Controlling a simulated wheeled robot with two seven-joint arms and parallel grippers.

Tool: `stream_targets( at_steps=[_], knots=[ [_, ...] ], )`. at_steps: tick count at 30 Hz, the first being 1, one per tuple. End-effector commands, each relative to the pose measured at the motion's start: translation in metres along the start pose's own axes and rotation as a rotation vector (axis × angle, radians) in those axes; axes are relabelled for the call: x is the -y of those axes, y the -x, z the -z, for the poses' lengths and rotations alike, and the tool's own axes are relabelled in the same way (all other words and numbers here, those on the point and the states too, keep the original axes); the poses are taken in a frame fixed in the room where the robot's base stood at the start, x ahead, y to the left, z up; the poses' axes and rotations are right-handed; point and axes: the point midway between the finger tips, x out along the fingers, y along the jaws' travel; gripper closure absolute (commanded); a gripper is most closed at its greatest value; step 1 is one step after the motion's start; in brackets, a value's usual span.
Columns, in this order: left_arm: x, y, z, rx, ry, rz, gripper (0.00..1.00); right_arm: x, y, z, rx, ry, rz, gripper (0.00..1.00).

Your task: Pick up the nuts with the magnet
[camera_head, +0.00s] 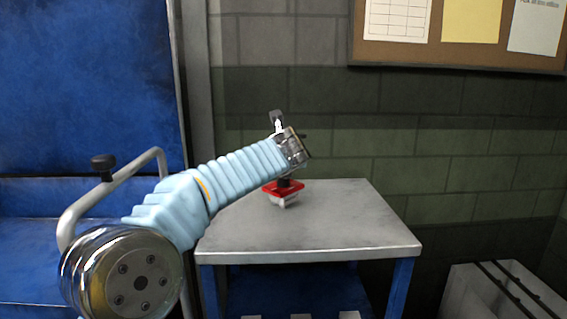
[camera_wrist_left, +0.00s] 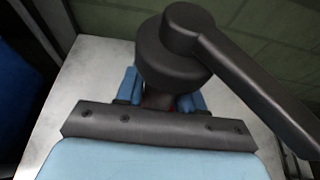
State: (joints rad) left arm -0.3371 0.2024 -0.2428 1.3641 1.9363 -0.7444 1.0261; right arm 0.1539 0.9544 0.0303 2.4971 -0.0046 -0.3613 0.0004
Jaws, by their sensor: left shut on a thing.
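A magnet tool (camera_head: 283,187) with a red plate and a pale grey block under it is at the grey table, below my left wrist. My left gripper (camera_head: 287,179) is shut on its dark upper part. I cannot tell whether the block touches the tabletop. In the left wrist view, blue fingers show on both sides of a dark part, and a sliver of the red plate (camera_wrist_left: 173,109) shows between them. A large dark rounded part with a long bar hides much of the grip there. I see no nuts. My right gripper is out of view.
The grey tabletop (camera_head: 340,225) on blue legs is clear around the tool. A blue machine (camera_head: 85,90) with a grey tubular rail (camera_head: 125,175) stands at left. A grey box (camera_head: 500,295) is at lower right. A brick wall with a notice board (camera_head: 480,52) is behind.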

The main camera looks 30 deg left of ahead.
Motion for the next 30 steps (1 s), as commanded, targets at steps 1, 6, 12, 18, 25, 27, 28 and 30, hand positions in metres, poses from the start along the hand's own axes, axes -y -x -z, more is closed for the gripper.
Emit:
stream_targets(
  at_steps=[1,6,12,18,25,27,28,30],
  knots=[
    [0.000,0.003,-0.007,0.003,0.002,0.001,1.00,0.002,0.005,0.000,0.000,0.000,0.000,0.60],
    [0.000,0.007,-0.017,0.003,0.001,0.001,1.00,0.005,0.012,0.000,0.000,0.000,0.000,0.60],
    [0.001,0.011,-0.027,0.004,0.002,0.001,1.00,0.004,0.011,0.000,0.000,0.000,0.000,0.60],
    [0.001,0.016,-0.039,0.004,0.002,0.002,1.00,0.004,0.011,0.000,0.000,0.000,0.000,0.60],
    [0.000,0.022,-0.053,0.005,0.002,0.000,1.00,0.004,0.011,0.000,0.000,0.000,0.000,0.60],
    [0.000,0.024,-0.057,0.005,0.002,-0.001,1.00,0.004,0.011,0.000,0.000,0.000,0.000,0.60],
    [0.000,0.024,-0.059,0.004,0.001,0.000,1.00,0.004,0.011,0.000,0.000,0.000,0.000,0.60],
    [0.001,0.026,-0.062,0.004,0.002,0.001,1.00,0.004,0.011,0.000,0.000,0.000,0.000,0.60]
  ],
)
